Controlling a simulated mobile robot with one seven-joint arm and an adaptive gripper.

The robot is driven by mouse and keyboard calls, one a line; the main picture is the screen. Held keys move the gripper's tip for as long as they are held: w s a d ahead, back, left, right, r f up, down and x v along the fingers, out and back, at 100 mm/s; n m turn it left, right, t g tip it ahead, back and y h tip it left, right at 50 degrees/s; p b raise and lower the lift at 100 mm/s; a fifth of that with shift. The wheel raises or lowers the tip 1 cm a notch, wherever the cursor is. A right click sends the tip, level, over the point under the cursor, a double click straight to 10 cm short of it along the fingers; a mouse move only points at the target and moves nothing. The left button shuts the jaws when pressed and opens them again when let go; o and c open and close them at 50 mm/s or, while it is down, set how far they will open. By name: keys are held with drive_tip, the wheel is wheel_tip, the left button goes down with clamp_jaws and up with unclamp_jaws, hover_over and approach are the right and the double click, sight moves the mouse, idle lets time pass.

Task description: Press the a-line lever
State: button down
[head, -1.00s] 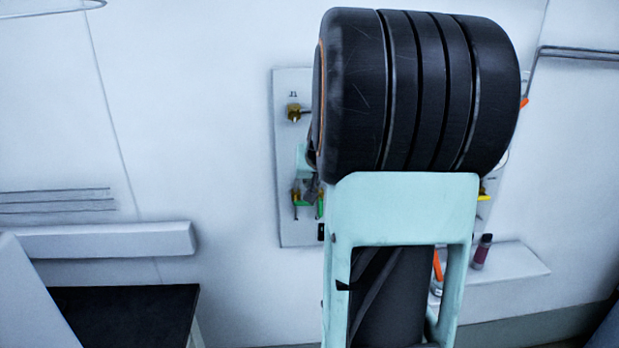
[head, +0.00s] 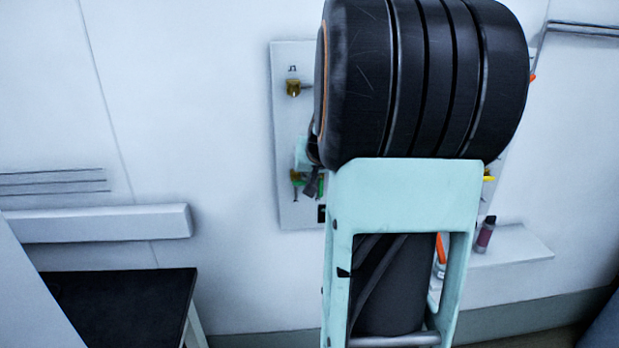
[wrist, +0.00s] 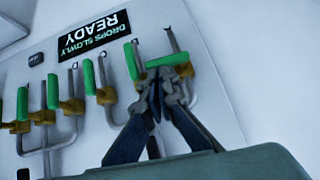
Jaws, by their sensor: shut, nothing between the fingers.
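In the wrist view, several green-handled levers on brass valves line a white panel (wrist: 207,75). No label telling which is the a-line lever is readable. My gripper (wrist: 163,76) is shut and empty, with its tips at the right-hand levers. A green lever (wrist: 131,62) stands just left of the tips, and another green handle (wrist: 167,60) lies right behind them. I cannot tell whether the tips touch either one. In the head view my arm hides most of the panel (head: 283,140); a green handle (head: 320,187) shows at its lower left.
A sign (wrist: 94,35) reading "READY" and "DROPS SLOWLY" is upside down in the wrist view. In the head view, a brass valve (head: 293,88) sits at the panel's upper left, a dark red bottle (head: 485,234) stands on a right shelf (head: 515,246), and a dark-topped table (head: 120,300) is at lower left.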

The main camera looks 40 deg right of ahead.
drive_tip(key=b, duration=0.1)
drive_tip(key=f+b, duration=0.1)
drive_tip(key=b, duration=0.1)
drive_tip(key=shift+s+d, duration=0.1)
drive_tip(key=shift+d, duration=0.1)
drive_tip(key=t+y+b, duration=0.1)
drive_tip(key=b, duration=0.3)
drive_tip(key=shift+d+f+m, duration=0.1)
drive_tip(key=shift+f+m, duration=0.1)
drive_tip(key=shift+m, duration=0.2)
drive_tip(key=y+b, duration=0.1)
drive_tip(key=b, duration=0.3)
drive_tip(key=shift+s+d+f+m+t+b, duration=0.1)
drive_tip(key=shift+f+m+t+b, duration=0.1)
drive_tip(key=shift+m+t+b, duration=0.2)
drive_tip(key=shift+r+y, duration=0.15)
drive_tip(key=shift+y, duration=0.15)
drive_tip(key=shift+r, duration=0.15)
